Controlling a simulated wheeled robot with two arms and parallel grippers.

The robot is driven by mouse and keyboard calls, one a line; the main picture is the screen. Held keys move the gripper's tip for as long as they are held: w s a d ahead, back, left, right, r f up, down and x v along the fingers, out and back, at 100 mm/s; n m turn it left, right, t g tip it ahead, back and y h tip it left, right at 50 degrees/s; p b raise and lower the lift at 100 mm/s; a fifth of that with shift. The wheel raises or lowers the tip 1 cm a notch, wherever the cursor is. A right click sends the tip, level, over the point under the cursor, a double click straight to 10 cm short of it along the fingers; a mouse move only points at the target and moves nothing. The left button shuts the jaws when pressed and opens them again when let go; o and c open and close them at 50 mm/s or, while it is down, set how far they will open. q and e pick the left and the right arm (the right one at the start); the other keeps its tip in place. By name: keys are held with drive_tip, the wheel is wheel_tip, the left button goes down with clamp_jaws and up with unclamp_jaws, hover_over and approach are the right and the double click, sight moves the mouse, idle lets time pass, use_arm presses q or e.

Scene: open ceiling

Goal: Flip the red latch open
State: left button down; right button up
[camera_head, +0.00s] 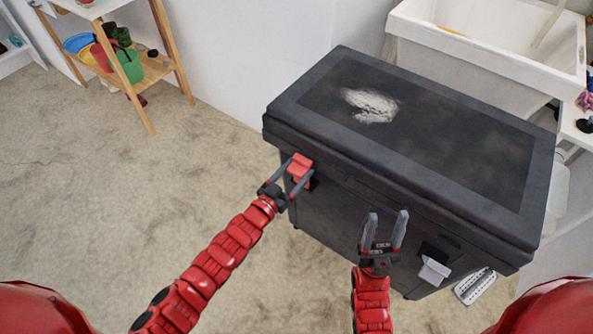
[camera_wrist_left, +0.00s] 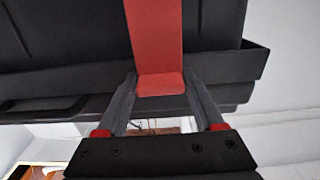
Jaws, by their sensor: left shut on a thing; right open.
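The red latch (camera_head: 300,167) is on the front of a dark grey chest (camera_head: 400,185), near its left end. My left gripper (camera_head: 287,178) is shut on the latch, with one finger on each side of it. In the left wrist view, the red latch (camera_wrist_left: 155,45) comes down from the top and its lower end lies between the fingers of my left gripper (camera_wrist_left: 160,92). My right gripper (camera_head: 386,222) is open and empty in front of the chest, to the right of the latch.
A white paper-like piece (camera_head: 433,270) is on the chest's front at the right. A white strip-like object (camera_head: 475,286) lies by the chest's lower right. A wooden shelf (camera_head: 150,70) with coloured pots stands at the upper left, and a white sink (camera_head: 490,55) at the upper right. The left floor is clear.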

use_arm(q)
drive_tip(key=s+a+f+t+h+b, duration=0.1)
drive_tip(key=t+b, duration=0.1)
drive_tip(key=b, duration=0.2)
drive_tip(key=s+a+f+t+h+b, duration=0.1)
drive_tip(key=b, duration=0.3)
drive_tip(key=s+a+f+t+h+b, duration=0.1)
drive_tip(key=s+t+h+b, duration=0.1)
drive_tip(key=b, duration=0.2)
drive_tip(key=shift+f+t, duration=0.1)
drive_tip(key=shift+t, duration=0.2)
drive_tip(key=shift+c, duration=0.4)
unclamp_jaws()
drive_tip(key=p+v, duration=0.1)
drive_tip(key=v, duration=1.6)
